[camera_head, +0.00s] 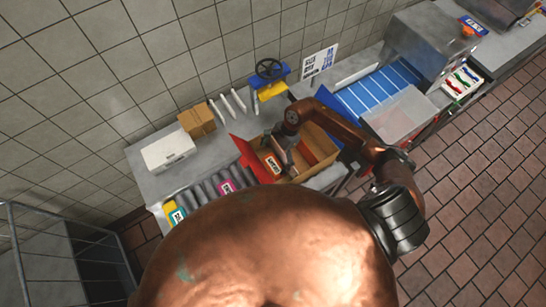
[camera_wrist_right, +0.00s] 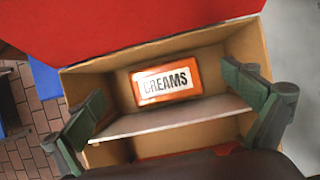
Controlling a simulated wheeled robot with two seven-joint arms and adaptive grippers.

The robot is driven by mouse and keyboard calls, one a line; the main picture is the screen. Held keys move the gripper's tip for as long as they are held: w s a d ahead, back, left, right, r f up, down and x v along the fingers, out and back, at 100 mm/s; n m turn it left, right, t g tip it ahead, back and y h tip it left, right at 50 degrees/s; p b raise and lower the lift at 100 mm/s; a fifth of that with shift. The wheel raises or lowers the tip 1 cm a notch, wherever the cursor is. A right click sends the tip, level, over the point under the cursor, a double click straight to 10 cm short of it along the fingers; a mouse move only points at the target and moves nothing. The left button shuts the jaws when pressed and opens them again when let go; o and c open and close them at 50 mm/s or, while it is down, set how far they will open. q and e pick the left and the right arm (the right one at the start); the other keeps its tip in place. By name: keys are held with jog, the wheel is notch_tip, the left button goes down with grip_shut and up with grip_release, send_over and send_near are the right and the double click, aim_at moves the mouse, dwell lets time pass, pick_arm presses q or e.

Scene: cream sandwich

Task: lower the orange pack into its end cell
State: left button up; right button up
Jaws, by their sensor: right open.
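The orange pack (camera_wrist_right: 166,82), labelled CREAMS, lies inside an end cell of the cardboard box (camera_wrist_right: 100,80) in the right wrist view. It also shows in the head view as a small orange and white pack (camera_head: 272,165) at the left end of the box (camera_head: 316,137). A pale divider (camera_wrist_right: 170,118) separates its cell from the one beside it. My right gripper (camera_wrist_right: 172,105) is open above the box, its green-padded fingers wide apart on either side, with nothing between the pads. My left gripper is not in view.
Red flaps (camera_head: 248,154) stand out from the box. Beside it is a roller rack (camera_head: 205,190) with a pink pack (camera_head: 227,186) and a yellow and teal pack (camera_head: 174,213). A white box (camera_head: 168,150) and a small brown carton (camera_head: 197,120) stand behind.

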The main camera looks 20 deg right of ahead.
jog(key=shift+r, duration=0.1)
pick_arm(q)
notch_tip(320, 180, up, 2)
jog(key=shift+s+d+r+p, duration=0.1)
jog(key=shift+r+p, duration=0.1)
jog(key=shift+p, duration=1)
pick_arm(e)
jog(key=a+v, duration=0.1)
jog(key=v, duration=0.9)
jog(key=s+a+r+v, duration=0.1)
jog(key=a+v, duration=0.1)
jog(key=v, duration=0.9)
jog(key=shift+w+a+r, duration=0.25)
jog(key=shift+w+a, duration=0.05)
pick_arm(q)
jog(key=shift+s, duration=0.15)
pick_arm(e)
jog(key=shift+s, duration=0.1)
